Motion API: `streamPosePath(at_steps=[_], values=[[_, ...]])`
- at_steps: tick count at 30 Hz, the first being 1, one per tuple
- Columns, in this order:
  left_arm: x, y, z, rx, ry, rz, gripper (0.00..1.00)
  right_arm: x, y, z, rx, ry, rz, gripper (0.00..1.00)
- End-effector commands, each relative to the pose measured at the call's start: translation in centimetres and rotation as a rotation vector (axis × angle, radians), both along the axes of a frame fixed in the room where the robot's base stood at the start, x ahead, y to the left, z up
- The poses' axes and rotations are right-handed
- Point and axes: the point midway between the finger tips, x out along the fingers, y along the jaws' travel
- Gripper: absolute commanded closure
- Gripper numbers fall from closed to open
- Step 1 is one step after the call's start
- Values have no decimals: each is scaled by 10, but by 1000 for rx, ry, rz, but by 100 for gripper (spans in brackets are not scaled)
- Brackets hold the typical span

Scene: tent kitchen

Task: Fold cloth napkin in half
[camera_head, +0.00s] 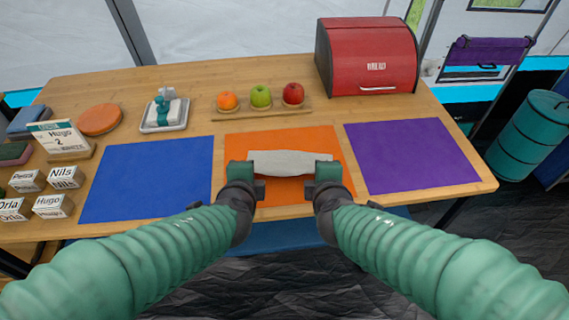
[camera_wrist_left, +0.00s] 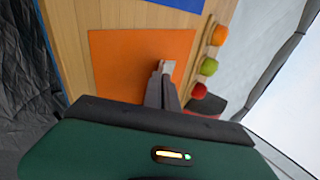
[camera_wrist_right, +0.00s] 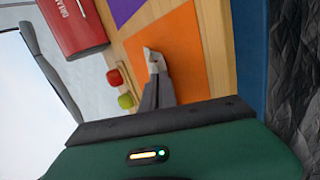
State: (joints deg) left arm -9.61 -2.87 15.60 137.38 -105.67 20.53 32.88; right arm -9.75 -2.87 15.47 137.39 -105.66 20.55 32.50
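A light grey cloth napkin (camera_head: 288,162) spans between my two grippers over the orange mat (camera_head: 265,141). Its near part sags slightly below the far edge. My left gripper (camera_head: 250,170) is at its left end and my right gripper (camera_head: 325,170) is at its right end. In the left wrist view a small pale piece of napkin (camera_wrist_left: 165,67) shows at the closed fingers. In the right wrist view a pale piece (camera_wrist_right: 152,57) also shows at the closed fingers. How high the napkin is above the mat is hard to tell.
A blue mat (camera_head: 150,178) lies left and a purple mat (camera_head: 410,156) right. Behind are a fruit board (camera_head: 262,110), a small tray (camera_head: 164,117) and a red bread box (camera_head: 367,58). Name cards (camera_head: 53,205) and a card stand (camera_head: 62,140) crowd the left end.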

Motion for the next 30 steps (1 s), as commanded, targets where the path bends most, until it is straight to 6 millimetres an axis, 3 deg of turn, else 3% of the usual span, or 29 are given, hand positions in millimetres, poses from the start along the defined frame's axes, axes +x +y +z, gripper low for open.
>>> streamPosePath(at_steps=[8, 17, 24, 30], values=[[0, 0, 0, -1, -5, 0, 100, 0, 0, 0, 1, -5, 0, 100], [0, 0, 0, -1, -5, 0, 60, 0, 0, 0, 1, -5, 0, 60], [0, 0, 1, -1, -5, 1, 60, 0, 0, 1, 1, -5, -1, 60], [-4, 0, 35, -6, -11, 2, 60, -4, 0, 35, 6, -11, -2, 60]])
